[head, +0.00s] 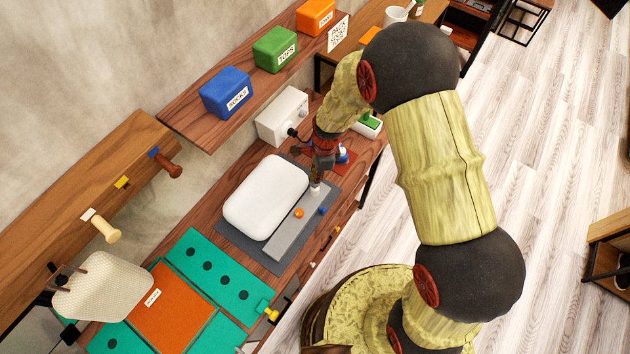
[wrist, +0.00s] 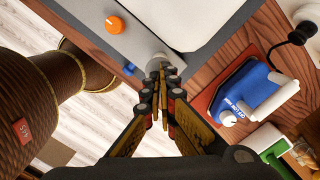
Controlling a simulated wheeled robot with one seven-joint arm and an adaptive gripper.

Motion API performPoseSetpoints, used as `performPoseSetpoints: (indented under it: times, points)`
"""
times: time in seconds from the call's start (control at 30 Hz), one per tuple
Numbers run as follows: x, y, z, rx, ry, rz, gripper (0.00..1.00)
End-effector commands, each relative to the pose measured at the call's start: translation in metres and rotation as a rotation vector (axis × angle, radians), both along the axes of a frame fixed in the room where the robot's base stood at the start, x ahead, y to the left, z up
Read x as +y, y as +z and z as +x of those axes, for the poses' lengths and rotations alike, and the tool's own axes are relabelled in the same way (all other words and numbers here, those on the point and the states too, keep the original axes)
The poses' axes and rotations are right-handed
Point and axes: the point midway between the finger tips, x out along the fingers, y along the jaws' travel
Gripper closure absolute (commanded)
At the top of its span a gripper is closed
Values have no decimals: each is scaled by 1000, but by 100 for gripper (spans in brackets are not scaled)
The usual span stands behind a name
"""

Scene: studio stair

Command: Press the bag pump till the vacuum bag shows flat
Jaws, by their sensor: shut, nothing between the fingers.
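The vacuum bag (head: 265,197) is a white, rounded, pillow-like shape with a puffed look on a dark grey mat. Its edge also shows in the wrist view (wrist: 186,20). A light grey bar (head: 288,236) lies along the bag's right side, with an orange knob (head: 299,213) and a small blue knob (head: 323,210). My gripper (head: 316,187) is shut and empty, pointing down at the bar's far end. In the wrist view, its fingertips (wrist: 163,70) are at a short grey round post (wrist: 156,61), probably the pump. I cannot tell whether they touch.
A blue iron-like tool (wrist: 245,95) on a red mat stands close to my gripper. A white box (head: 283,115) with a dark cord is behind. Teal panels (head: 210,275) and an orange board (head: 172,305) lie nearer. Blue, green and orange boxes sit on the shelf above.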

Motion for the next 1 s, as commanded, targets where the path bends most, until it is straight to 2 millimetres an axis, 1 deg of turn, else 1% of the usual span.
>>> performPoseSetpoints:
  times: [0.03,0.27,0.47,0.53,0.7,0.8,1.0]
  points:
    - [0,-9,-1,2,-1,0,100]
    - [0,-34,-1,2,0,0,100]
    - [-1,-31,-1,2,0,0,100]
    - [-4,-29,-1,2,-1,-1,100]
    - [-24,-22,2,2,-3,-1,100]
    - [-31,-20,2,2,-2,-1,100]
    - [-30,-21,2,2,0,0,100]
